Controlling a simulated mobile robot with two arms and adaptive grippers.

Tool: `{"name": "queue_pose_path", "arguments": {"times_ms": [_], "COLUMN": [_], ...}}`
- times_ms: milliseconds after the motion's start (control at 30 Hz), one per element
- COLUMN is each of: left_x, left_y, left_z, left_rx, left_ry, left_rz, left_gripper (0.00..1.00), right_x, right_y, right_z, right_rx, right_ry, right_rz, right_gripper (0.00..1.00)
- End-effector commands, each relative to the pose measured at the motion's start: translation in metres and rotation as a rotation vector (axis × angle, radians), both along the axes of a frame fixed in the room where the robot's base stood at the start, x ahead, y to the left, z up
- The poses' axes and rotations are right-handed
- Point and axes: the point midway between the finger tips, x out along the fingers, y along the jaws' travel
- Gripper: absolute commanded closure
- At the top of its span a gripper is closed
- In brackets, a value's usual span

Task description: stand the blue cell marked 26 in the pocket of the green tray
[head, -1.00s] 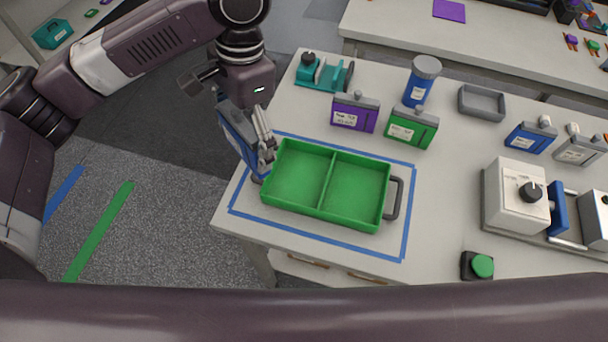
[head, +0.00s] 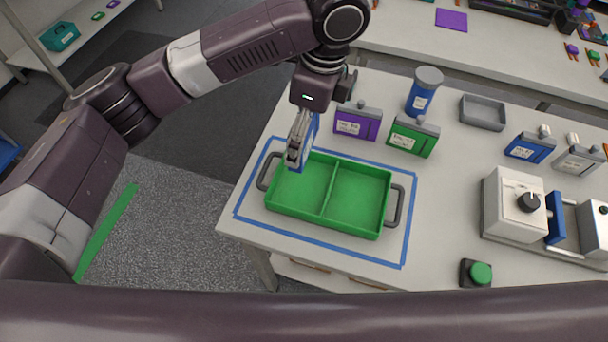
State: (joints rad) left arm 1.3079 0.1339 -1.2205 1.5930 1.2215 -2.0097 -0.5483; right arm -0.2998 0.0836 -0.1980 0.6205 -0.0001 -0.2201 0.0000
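The green tray (head: 327,227) lies inside a blue tape outline on the table, with two empty-looking pockets split by a divider. My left gripper (head: 292,160) points down over the tray's back-left edge. It appears shut on a blue cell (head: 313,130), mostly hidden behind the fingers; its marking cannot be read, and I cannot tell if it touches the tray. My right gripper is not in view.
A purple cell (head: 357,123) and a green cell (head: 412,137) stand close behind the tray. A blue cylinder (head: 421,97), a grey tray (head: 483,112), a white device (head: 512,205) and a green button (head: 480,272) are farther right.

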Motion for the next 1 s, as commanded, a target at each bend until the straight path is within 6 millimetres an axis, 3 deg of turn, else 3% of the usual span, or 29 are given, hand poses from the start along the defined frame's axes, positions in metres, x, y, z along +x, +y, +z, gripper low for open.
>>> {"name": "queue_pose_path", "arguments": {"times_ms": [400, 1000], "left_x": [0.000, 0.000], "left_y": [0.001, 0.000], "left_z": [-0.091, -0.152], "left_rx": [0.001, -0.001], "left_ry": [0.000, -0.002], "left_rz": [0.003, 0.002], "left_gripper": [0.62, 0.62], "right_x": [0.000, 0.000], "right_y": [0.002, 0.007], "right_z": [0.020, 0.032], "right_rx": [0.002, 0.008], "right_ry": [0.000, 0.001], "right_rz": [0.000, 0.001], "right_gripper": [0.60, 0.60]}}
